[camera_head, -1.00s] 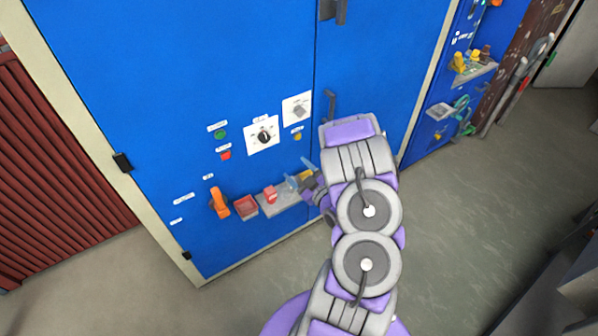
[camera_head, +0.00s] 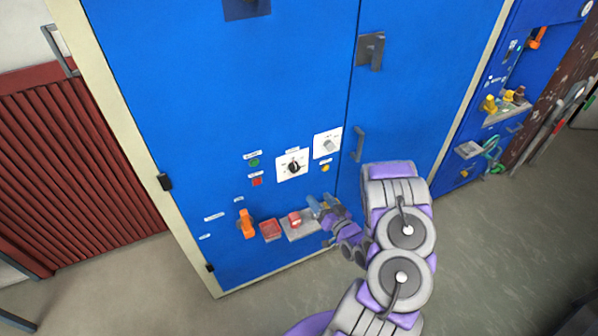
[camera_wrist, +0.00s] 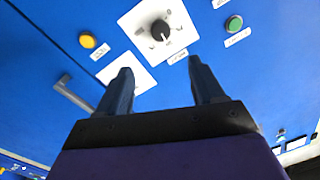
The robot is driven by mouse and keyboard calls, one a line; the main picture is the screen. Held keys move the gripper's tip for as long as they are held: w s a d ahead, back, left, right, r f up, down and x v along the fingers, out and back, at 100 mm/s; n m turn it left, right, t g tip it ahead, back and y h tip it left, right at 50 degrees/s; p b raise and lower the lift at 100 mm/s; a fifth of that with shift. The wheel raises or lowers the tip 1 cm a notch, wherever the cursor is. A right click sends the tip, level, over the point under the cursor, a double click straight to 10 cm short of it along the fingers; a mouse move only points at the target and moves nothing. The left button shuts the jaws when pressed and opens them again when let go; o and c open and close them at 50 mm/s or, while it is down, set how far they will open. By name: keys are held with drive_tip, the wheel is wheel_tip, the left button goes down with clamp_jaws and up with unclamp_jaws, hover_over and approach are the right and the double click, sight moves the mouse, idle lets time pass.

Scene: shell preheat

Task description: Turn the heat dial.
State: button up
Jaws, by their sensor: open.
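The black dial (camera_head: 293,167) sits on a white square plate on the blue cabinet door. In the wrist view the dial (camera_wrist: 160,31) is at the top centre, above and beyond the gap between the fingers, with a white mark on its face. My gripper (camera_head: 321,204) is open and empty, in front of the door, below and right of the dial in the head view. In the wrist view my gripper's two dark blue fingers (camera_wrist: 160,82) point toward the panel, apart from the dial.
A second white plate with a grey knob (camera_head: 328,146) is up and right of the dial. Green (camera_head: 254,162), red (camera_head: 257,181) and yellow (camera_head: 325,168) buttons surround it. An orange handle (camera_head: 247,224), red tray (camera_head: 270,230) and grey shelf (camera_head: 298,226) stick out below.

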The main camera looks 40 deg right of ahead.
sight(296, 170)
drive_tip(key=w, duration=0.5)
drive_tip(key=w+d, duration=0.1)
drive_tip(key=w, duration=0.4)
drive_tip(key=w+d, duration=0.1)
drive_tip(key=w, duration=0.4)
drive_tip(key=shift+d, duration=0.2)
drive_tip(key=shift+c, duration=0.2)
drive_tip(key=c, duration=1)
drive_tip(key=shift+n+b, duration=0.4)
drive_tip(key=shift+b, duration=0.25)
drive_tip(key=o, duration=1)
drive_tip(key=shift+d, duration=0.1)
drive_tip(key=shift+o, duration=0.2)
drive_tip(key=shift+s, duration=0.1)
